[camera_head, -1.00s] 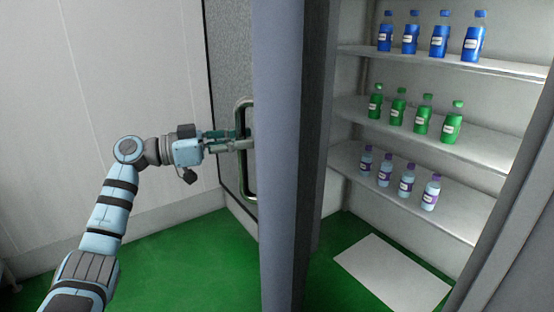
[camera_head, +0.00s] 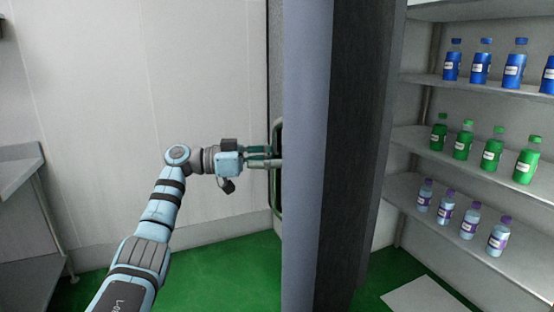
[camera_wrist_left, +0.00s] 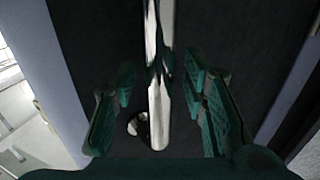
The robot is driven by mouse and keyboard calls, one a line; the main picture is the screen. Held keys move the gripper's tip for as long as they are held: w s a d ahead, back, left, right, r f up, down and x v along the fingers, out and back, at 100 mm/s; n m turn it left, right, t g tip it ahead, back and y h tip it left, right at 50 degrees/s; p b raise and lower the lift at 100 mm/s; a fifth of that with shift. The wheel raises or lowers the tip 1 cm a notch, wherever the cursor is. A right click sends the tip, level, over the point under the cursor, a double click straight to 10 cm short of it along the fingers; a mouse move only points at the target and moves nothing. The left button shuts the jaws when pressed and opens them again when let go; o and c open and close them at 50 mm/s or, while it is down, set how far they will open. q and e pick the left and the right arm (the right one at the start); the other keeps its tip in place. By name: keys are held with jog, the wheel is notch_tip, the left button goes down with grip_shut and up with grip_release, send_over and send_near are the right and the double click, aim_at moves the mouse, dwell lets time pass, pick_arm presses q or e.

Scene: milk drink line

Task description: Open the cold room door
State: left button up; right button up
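The cold room door (camera_head: 306,150) stands open and shows nearly edge-on in the head view, a tall blue-grey edge with a dark inner side. Its metal handle (camera_head: 276,196) is on the left face, partly hidden by the edge and my fingers. My left gripper (camera_head: 270,157) is at the handle. In the left wrist view the handle bar (camera_wrist_left: 159,100) runs between the two green fingers of my left gripper (camera_wrist_left: 160,92), with a visible gap on each side. The gripper is open around the bar. My right gripper is not in view.
Right of the door, cold room shelves (camera_head: 460,88) hold rows of blue, green and purple-capped bottles. A white panel (camera_head: 430,297) lies on the green floor (camera_head: 225,270). A grey table (camera_head: 18,165) stands at the far left by a pale wall (camera_head: 110,100).

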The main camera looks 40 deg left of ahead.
pick_arm(q)
jog(key=v, duration=1.2)
jog(key=shift+c, duration=0.6)
